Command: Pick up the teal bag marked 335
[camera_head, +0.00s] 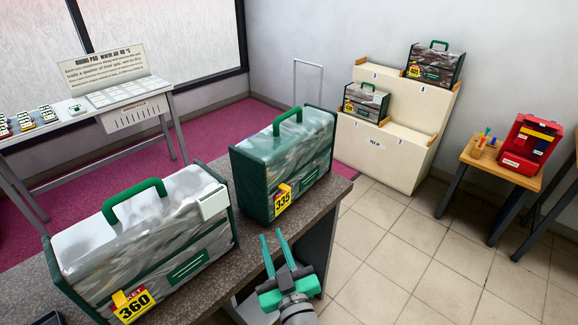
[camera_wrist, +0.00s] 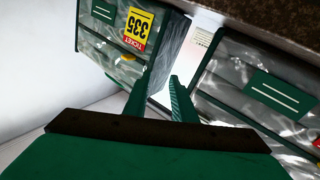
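The teal bag marked 335 (camera_head: 288,157) stands upright on the dark counter, with a green handle on top and a yellow 335 ticket on its front edge. In the wrist view the bag (camera_wrist: 114,60) shows at upper left, turned over by the camera's tilt. A second, similar bag marked 360 (camera_head: 150,240) stands to its left; it also shows at right in the wrist view (camera_wrist: 240,90). My gripper (camera_head: 275,249) is in front of the counter, below and apart from bag 335. Its two fingers (camera_wrist: 164,92) are apart with nothing seen between them.
The speckled counter (camera_head: 215,262) has a narrow gap between the two bags. A cream stepped shelf (camera_head: 375,150) with two smaller bags stands at the back. A wooden side table (camera_head: 505,168) holds a red case. Tiled floor (camera_head: 410,250) is clear at right.

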